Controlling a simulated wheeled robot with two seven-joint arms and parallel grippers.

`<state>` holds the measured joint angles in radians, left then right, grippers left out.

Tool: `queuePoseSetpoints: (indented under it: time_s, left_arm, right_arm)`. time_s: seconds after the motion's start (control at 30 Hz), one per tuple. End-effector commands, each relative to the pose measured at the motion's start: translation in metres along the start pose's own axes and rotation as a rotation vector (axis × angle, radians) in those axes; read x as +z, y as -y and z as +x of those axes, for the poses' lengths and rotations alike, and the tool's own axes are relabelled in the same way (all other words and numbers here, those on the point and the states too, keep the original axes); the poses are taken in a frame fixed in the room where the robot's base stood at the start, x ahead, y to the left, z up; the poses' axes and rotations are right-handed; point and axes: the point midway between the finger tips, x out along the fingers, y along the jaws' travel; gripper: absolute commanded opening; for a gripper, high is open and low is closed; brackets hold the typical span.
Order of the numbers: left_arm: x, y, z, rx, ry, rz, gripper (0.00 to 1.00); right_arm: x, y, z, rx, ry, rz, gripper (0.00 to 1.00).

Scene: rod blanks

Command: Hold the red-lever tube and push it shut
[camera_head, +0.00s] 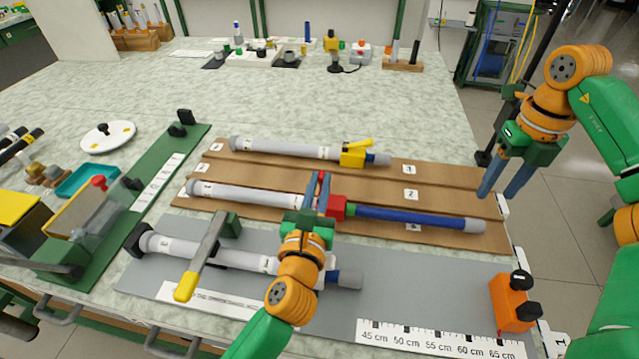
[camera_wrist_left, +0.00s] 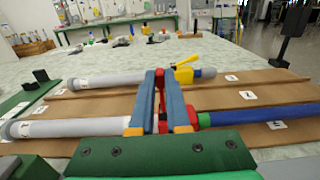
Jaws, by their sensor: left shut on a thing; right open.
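My right gripper (camera_head: 506,190) is open and empty, beyond the board's right edge, apart from the end cap.
A yellow-lever tube (camera_head: 285,150) lies behind on the brown board (camera_head: 450,180). Another grey tube (camera_head: 240,260) lies in front on a grey mat (camera_head: 420,295), under a yellow-tipped bar (camera_head: 203,255). An orange block (camera_head: 512,303) stands front right.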

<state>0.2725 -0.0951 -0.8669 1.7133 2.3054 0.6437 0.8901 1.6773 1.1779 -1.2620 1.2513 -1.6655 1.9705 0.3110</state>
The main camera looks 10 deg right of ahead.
Motion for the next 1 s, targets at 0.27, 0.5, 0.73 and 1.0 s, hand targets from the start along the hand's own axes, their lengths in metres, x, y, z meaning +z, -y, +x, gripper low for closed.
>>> queuePoseSetpoints:
  time_s: [0.27, 0.5, 0.73, 1.0]
  left_arm:
    - [-0.0003, 0.0, 0.0, 0.0, -0.001, 0.0, 0.0]
    - [-0.0003, 0.0, 0.0, 0.0, -0.001, 0.0, 0.0]
    - [-0.0003, 0.0, 0.0, 0.0, -0.001, 0.0, 0.0]
    - [-0.0004, 0.0, 0.0, 0.0, -0.001, 0.0, 0.0]
  right_arm:
    - [0.0, 0.0, 0.0001, 0.0, 0.0, 0.0, 0.5]
    - [0.0, 0.0, 0.0, 0.0, 0.0, 0.0, 0.5]
    - [0.0, 0.0, 0.0, 0.0, 0.0, 0.0, 0.5]
    - [-0.0011, -0.0002, 0.0011, 0.003, 0.005, -0.039, 0.68]
